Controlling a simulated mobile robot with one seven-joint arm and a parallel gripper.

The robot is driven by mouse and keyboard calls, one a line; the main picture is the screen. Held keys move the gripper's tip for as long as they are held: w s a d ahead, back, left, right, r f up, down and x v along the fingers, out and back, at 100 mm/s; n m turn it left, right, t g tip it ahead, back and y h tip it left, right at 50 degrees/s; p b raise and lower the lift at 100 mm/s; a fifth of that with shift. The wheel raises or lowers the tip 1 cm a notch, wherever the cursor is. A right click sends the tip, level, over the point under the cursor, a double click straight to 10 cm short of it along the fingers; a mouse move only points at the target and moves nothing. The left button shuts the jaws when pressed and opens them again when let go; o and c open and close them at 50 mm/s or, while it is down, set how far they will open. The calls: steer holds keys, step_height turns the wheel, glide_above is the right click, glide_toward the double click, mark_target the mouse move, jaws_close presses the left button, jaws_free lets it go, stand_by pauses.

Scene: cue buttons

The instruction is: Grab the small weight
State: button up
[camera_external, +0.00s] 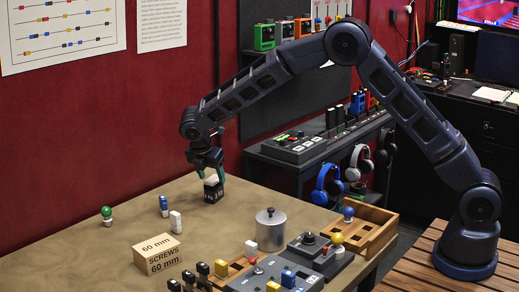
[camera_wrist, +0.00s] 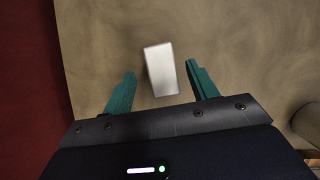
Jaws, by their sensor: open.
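A small block (camera_external: 213,191), dark below with pale marks and a whitish top, stands on the table under my gripper; it may be the small weight. In the wrist view a pale grey-white block (camera_wrist: 161,70) lies slightly ahead of and between the fingertips, a little tilted. My gripper (camera_external: 209,171) is open, pointing down over the block. Its two teal fingers show apart in the wrist view (camera_wrist: 162,80), with gaps on both sides of the block. A grey metal cylinder with a knob (camera_external: 270,230) stands farther right.
Near the gripper stand a blue-and-white piece (camera_external: 164,206), a white piece (camera_external: 175,222) and a green-topped pin (camera_external: 107,215). Button boxes (camera_external: 300,262) and a wooden tray (camera_external: 372,234) fill the right. The table's left is clear.

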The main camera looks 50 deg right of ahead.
mark_target(213, 178)
steer(key=x, duration=0.4)
steer(key=shift+d+f, duration=0.15)
steer(key=shift+f, duration=0.25)
steer(key=shift+r, duration=0.1)
jaws_close()
